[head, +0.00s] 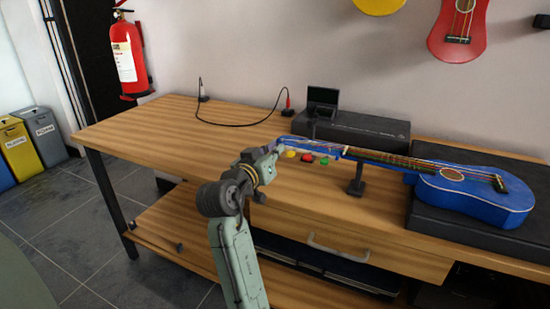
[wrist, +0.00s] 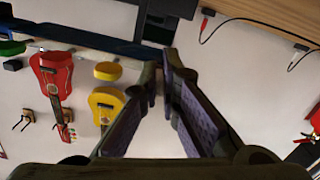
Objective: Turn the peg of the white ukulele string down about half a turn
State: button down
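The blue ukulele (head: 472,200) lies at the right, its neck pointing left to the headstock (head: 300,143). A black stand (head: 356,180) is under the neck. Yellow (head: 290,154), red (head: 307,158) and green (head: 324,161) knobs show along the headstock's near side. A dark blue band passes behind the fingers.
A black box (head: 365,133) and a small dark screen (head: 322,96) stand behind the neck. A cable (head: 240,124) lies on the wooden workbench (head: 150,125), whose left part is mostly clear. Red (wrist: 52,75) and yellow (wrist: 108,103) ukuleles hang on the wall.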

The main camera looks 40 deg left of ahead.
jog(key=m+b, duration=0.3)
jog(key=m, duration=0.2)
jog(key=shift+f+y, duration=0.15)
jog(key=shift+y, duration=0.15)
jog(key=m+b, duration=0.4)
jog(key=m, duration=0.1)
jog(key=m+b, duration=0.4)
jog(key=m, duration=0.1)
jog(key=shift+m+y, duration=0.3)
jog(key=shift+y, duration=0.1)
jog(key=shift+m+b, duration=1.25)
jog(key=shift+m, duration=0.75)
jog(key=c, duration=1.8)
grip_release()
jog(key=v, duration=1.2)
